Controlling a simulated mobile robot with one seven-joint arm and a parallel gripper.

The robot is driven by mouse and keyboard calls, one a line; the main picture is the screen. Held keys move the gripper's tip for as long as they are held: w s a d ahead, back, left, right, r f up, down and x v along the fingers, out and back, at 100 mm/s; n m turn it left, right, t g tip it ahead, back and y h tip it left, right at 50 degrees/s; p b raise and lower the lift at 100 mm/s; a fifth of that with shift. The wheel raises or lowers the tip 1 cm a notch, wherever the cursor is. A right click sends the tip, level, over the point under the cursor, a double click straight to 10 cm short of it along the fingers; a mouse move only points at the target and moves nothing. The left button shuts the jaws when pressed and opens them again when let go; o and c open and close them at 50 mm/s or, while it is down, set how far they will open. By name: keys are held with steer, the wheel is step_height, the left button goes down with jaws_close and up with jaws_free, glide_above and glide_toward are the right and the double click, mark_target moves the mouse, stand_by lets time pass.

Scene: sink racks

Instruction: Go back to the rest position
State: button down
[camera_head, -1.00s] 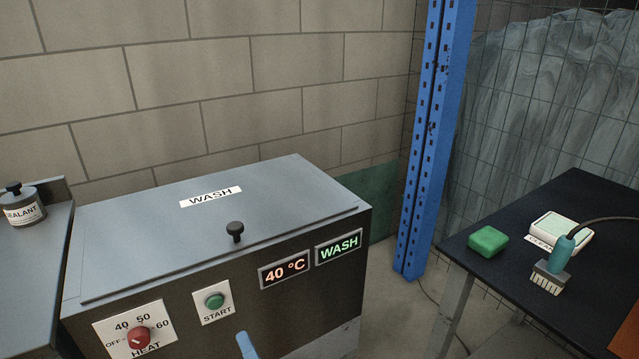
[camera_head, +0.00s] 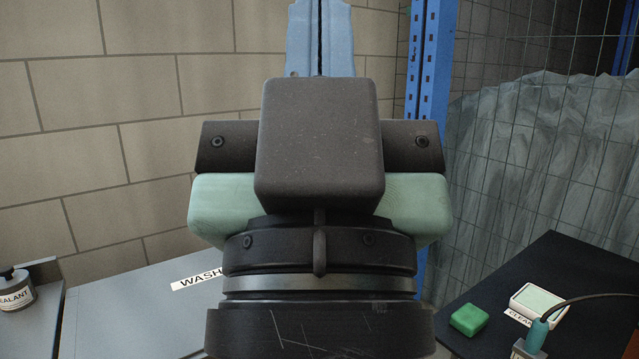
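My gripper (camera_head: 319,38) stands upright in the middle of the picture, close to the camera, with its light-blue fingers pointing up. The two fingers lie side by side with only a thin dark line between them, and nothing shows between them. My wrist hides most of the grey wash machine (camera_head: 130,315); only the left part of its lid and part of the WASH label (camera_head: 197,278) show. The machine's knob, start button and displays are out of sight.
At the right, a black table (camera_head: 575,262) holds a green block (camera_head: 469,319), a pale pad in a white tray (camera_head: 540,303) and a teal-handled brush (camera_head: 536,336). A sealant jar (camera_head: 15,290) stands at the far left. A blue post (camera_head: 432,75) and wire mesh stand behind.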

step_height(320, 180, up, 15)
steer(key=p, duration=1.2)
steer(key=shift+p, duration=0.3)
steer(key=shift+f, duration=0.15)
